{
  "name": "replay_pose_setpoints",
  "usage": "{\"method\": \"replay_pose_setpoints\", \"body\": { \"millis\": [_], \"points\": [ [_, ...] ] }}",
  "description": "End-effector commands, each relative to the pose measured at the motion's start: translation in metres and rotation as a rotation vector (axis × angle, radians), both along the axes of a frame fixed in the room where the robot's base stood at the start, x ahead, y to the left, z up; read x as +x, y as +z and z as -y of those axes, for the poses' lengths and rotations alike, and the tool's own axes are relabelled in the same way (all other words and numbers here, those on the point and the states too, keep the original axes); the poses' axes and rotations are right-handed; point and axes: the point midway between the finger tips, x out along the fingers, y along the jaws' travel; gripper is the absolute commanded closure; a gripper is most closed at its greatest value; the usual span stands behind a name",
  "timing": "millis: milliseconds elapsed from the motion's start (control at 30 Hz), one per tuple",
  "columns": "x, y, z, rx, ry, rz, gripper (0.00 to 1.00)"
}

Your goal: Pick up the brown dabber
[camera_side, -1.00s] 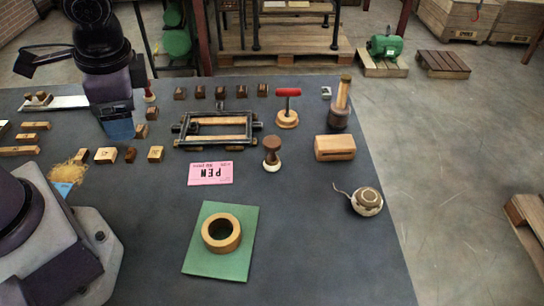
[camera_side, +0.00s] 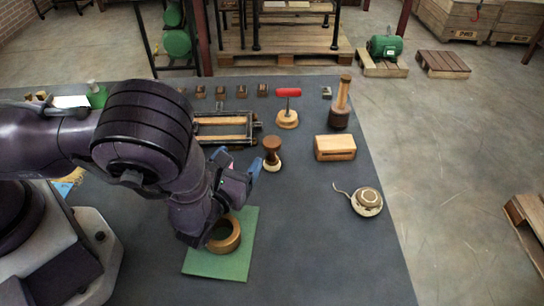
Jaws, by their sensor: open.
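The brown dabber (camera_side: 272,150) stands upright on the dark table, with a turned brown handle and a pale rounded bottom. My gripper (camera_side: 240,162) is just left of it in the picture, tilted, with its blue fingertips spread. The right fingertip is close to the dabber's lower part; I cannot tell whether it touches. Nothing shows between the fingers.
A wooden ring (camera_side: 231,240) sits on a green mat (camera_side: 216,267) below my arm, partly hidden. A wooden block (camera_side: 335,149), a red-handled tool (camera_side: 288,110), a tall-handled brown tool (camera_side: 340,112) and a twine ball (camera_side: 367,202) stand to the right. The metal frame (camera_side: 240,127) lies behind.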

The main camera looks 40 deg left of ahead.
Motion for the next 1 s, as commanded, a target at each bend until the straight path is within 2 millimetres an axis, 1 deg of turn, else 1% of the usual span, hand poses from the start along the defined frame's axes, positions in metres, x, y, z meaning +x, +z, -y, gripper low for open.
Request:
{"method": "replay_pose_setpoints", "body": {
  "millis": [33, 100, 200, 467, 733, 833, 1000],
  "points": [
    [0.006, 0.002, 0.010, -0.007, -0.048, 0.012, 0.30],
    [0.009, 0.003, 0.019, -0.014, -0.098, 0.020, 0.30],
    [0.013, 0.005, 0.025, -0.022, -0.137, 0.030, 0.30],
    [0.038, 0.007, 0.020, -0.030, -0.134, 0.040, 0.30],
    [0.077, 0.008, 0.016, -0.030, -0.132, 0.039, 0.30],
    [0.084, 0.008, 0.014, -0.029, -0.133, 0.036, 0.30],
    [0.086, 0.008, 0.014, -0.028, -0.134, 0.036, 0.30]
  ]
}}
